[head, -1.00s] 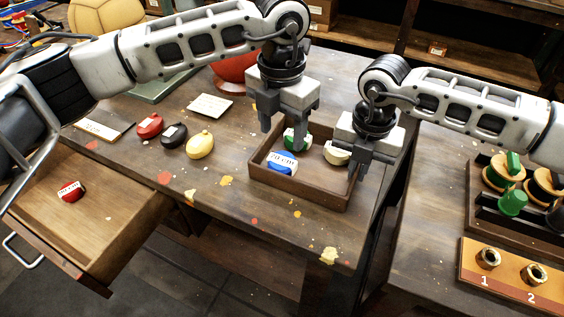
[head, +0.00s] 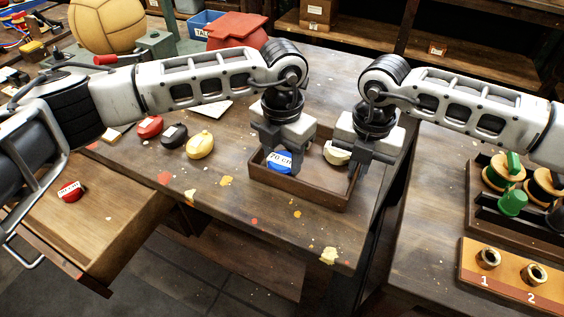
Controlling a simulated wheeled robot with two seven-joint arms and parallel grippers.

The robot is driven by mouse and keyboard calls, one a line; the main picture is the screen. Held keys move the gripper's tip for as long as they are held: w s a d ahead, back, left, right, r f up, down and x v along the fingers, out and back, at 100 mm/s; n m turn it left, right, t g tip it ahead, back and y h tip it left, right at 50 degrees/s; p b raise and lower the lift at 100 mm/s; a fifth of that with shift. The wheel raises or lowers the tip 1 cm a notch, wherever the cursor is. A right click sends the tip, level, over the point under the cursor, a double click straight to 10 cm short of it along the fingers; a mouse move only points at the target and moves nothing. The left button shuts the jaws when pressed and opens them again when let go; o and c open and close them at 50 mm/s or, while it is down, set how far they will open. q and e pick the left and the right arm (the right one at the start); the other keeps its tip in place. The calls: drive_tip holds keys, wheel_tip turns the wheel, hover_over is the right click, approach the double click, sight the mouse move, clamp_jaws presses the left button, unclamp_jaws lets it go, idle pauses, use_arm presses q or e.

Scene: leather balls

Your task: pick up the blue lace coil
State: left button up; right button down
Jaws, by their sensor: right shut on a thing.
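The blue lace coil (head: 279,164), with a white "70 cm" label, lies in the left part of the brown wooden tray (head: 300,194). My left gripper (head: 283,158) is open and low over the tray at the blue coil, with a finger close on its right side. I cannot tell whether it touches the coil. My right gripper (head: 355,168) is shut on the tray's right wall. A cream coil (head: 337,153) lies in the tray beside the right gripper. The green coil is hidden behind my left gripper.
Red (head: 149,127), black (head: 173,137) and yellow (head: 200,145) coils lie left of the tray. Another red coil (head: 70,191) lies in the open drawer (head: 110,215). A leather ball (head: 107,25) stands at the back left.

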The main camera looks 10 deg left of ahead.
sight(282, 160)
use_arm(q)
drive_tip(key=shift+r, duration=0.15)
wheel_tip(282, 160, up, 10)
idle(0.5)
use_arm(e)
drive_tip(key=c, duration=1.5)
unclamp_jaws()
drive_tip(key=shift+r, duration=0.1)
